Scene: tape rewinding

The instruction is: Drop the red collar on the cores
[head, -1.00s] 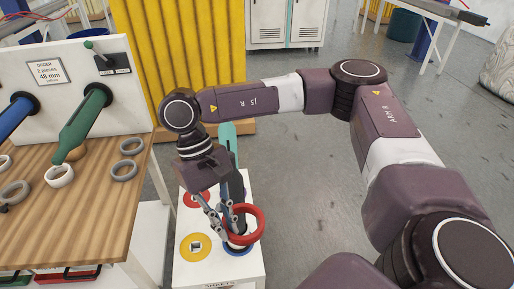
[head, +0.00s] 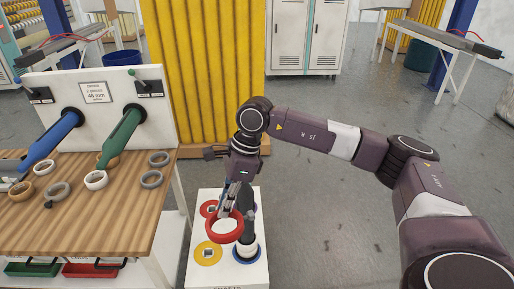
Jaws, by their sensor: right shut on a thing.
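The red collar (head: 213,237) is a thick red ring. My right gripper (head: 228,208) is shut on it and holds it tilted above the white stand (head: 222,277). A dark upright post (head: 247,215) rises on the stand's blue disc (head: 236,258), with a pale ring (head: 246,240) low around it. The collar is to the left of this post. Several loose white, tan and grey rings lie on the wooden table, among them a white ring (head: 96,188). I cannot tell which rings are the cores. My left gripper is not in view.
The wooden table (head: 120,220) stands at left. Its panel carries a blue rod (head: 50,141) and a green rod (head: 120,138). A yellow disc (head: 204,261) and a partly hidden red disc (head: 205,207) lie on the stand. Floor right of the stand is clear.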

